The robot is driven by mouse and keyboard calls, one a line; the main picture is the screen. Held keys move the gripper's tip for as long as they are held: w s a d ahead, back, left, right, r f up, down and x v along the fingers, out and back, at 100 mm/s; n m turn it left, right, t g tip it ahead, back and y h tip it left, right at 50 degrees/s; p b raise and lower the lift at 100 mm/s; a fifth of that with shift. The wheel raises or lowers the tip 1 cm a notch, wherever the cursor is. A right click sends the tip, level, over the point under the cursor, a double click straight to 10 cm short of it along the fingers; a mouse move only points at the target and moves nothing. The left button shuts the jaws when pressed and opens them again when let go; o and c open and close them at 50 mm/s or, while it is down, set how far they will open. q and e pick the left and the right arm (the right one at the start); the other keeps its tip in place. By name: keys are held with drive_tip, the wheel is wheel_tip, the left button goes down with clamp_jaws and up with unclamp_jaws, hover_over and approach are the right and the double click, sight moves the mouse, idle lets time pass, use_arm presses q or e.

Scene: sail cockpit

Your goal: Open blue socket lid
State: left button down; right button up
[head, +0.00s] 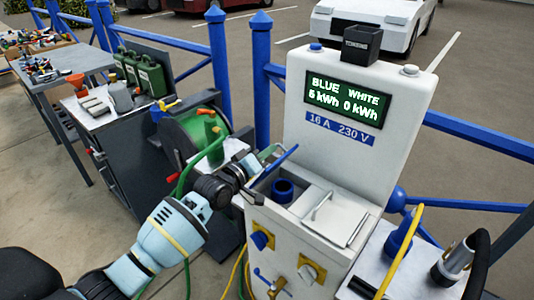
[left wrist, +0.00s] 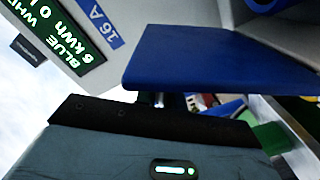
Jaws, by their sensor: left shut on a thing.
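The blue socket lid (head: 280,158) stands raised and tilted on the white power pedestal (head: 345,140), seen almost edge-on in the head view. The round blue socket (head: 283,189) shows uncovered below it. My left gripper (head: 262,172) is at the lid's left side and is shut on it; the fingertips are partly hidden. In the left wrist view the lid (left wrist: 215,58) is a flat blue plate just beyond the dark gripper body, and part of the blue socket shows at the top right corner. My right gripper is not in view.
A white lid (head: 335,215) with a handle lies flat beside the blue socket. A side shelf at right holds a blue plug (head: 400,235) and a grey connector (head: 455,258) with cables. A green hose reel (head: 190,130) and blue railings stand close to the left arm.

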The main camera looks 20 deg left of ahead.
use_arm(q)
drive_tip(key=shift+a, duration=0.1)
drive_tip(key=c, duration=1.5)
unclamp_jaws()
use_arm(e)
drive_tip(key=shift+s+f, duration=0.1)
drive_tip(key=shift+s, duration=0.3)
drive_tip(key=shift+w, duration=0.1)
use_arm(q)
drive_tip(key=shift+s+f, duration=0.1)
drive_tip(key=shift+s, duration=0.1)
drive_tip(key=v, duration=0.7)
drive_tip(key=shift+s+a, duration=0.1)
drive_tip(key=shift+s, duration=0.05)
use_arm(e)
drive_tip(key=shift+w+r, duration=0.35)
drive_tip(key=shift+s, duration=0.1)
